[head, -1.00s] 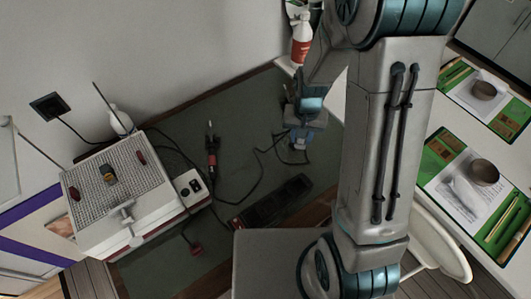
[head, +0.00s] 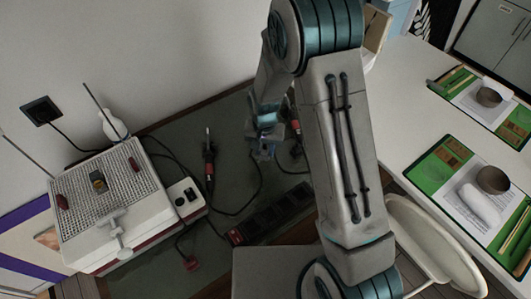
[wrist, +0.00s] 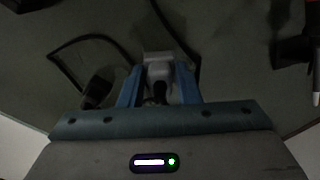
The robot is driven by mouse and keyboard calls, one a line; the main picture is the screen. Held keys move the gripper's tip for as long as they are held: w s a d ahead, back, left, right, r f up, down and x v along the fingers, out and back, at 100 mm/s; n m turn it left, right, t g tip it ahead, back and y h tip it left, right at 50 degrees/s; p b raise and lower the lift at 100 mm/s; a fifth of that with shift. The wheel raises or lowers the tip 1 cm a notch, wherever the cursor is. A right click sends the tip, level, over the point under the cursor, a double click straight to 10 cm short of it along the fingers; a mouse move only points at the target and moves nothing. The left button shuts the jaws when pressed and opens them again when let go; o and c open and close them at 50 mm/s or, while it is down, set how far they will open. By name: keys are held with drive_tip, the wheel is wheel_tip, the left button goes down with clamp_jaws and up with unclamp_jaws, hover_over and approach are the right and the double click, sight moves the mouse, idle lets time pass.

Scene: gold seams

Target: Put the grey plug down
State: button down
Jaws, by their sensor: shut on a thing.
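My gripper (head: 262,152) is over the dark green bench top, to the right of the soldering iron. In the wrist view its two blue fingers (wrist: 158,88) are shut on the grey plug (wrist: 157,62). The plug shows as a pale grey block at and beyond the fingertips, with a dark part between the fingers. In the head view the plug is too small and covered to make out clearly. I cannot tell whether it touches the bench top.
A dark power strip (head: 275,215) lies just nearer than my gripper. A soldering iron (head: 208,160) with a red handle and loose black cords lie beside it. A white perforated-top box (head: 150,212) stands at left. The bench top (head: 228,125) behind the iron looks clear.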

drive_tip(key=shift+f, duration=0.6)
drive_tip(key=shift+f+b, duration=0.55)
drive_tip(key=shift+f, duration=0.05)
drive_tip(key=shift+f, duration=0.1)
drive_tip(key=c, duration=1.1)
unclamp_jaws()
drive_tip(key=shift+o, duration=0.2)
drive_tip(key=shift+r, duration=0.2)
